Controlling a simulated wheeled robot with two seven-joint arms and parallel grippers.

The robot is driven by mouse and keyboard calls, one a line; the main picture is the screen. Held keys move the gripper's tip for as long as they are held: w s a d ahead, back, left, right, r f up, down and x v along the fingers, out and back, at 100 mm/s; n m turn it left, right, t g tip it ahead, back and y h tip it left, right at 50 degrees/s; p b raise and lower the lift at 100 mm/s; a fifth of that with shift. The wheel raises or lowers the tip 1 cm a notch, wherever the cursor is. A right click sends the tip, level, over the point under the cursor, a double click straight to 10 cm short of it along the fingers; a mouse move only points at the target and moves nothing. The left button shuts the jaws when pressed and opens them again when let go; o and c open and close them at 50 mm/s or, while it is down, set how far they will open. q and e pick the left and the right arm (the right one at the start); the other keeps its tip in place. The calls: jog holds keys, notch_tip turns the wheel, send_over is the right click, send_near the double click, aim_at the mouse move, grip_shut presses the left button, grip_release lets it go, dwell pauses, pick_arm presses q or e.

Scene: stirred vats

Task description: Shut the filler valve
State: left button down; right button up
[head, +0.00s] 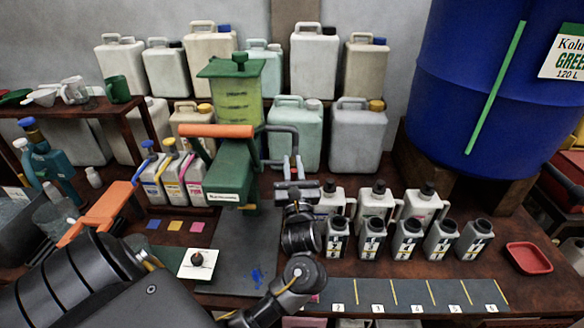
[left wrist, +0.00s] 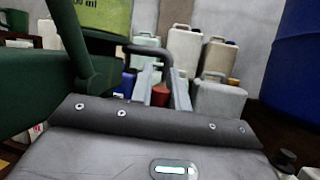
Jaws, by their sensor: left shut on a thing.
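The filler (head: 232,170) is a green machine with a see-through yellow-green tank (head: 235,100) on top and an orange lever (head: 215,131) across its front. A dark grey bent valve handle (head: 283,128) comes out of its right side and turns down at the outer end. It also shows in the left wrist view (left wrist: 150,50). My left gripper (head: 291,163) is to the right of the filler, its fingers shut on the handle's down-turned end. In the left wrist view, the fingers (left wrist: 165,88) point away, at that end. My right gripper is not in view.
Jugs (head: 358,135) line the back, beside a large blue barrel (head: 480,85). A numbered grey strip (head: 410,294) and a red tray (head: 528,258) lie in front and at right.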

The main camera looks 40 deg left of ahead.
pick_arm(q)
jog(key=m, duration=0.1)
jog(key=m+t+h+b, duration=0.1)
jog(key=m, duration=0.1)
jog(key=shift+w+d+f+t+b, duration=0.2)
jog(key=shift+f+t+b, duration=0.1)
jog(key=shift+b, duration=0.1)
jog(key=m+t+h, duration=0.1)
jog(key=m, duration=0.1)
jog(key=shift+d+r+m+b, duration=0.1)
jog(key=shift+d+m+b, duration=0.05)
jog(key=shift+m+b, duration=0.25)
jog(key=shift+w+d+f+m+t+h+p, duration=0.3)
jog(key=shift+m+h+p, duration=1.15)
jog(key=shift+m, duration=1.65)
jog(key=shift+w+d+f+m+t+h+p, duration=0.25)
jog(key=shift+m+h+p, duration=0.65)
jog(key=shift+m+h, duration=1.55)
jog(key=shift+w+d+f+m+t+h+p, duration=0.3)
jog(key=shift+m+h+p, duration=0.8)
jog(key=shift+m, duration=2.65)
jog(key=shift+s+f, duration=0.1)
jog(key=shift+f, duration=0.2)
jog(key=c, duration=1.3)
grip_release()
jog(key=shift+c, duration=0.2)
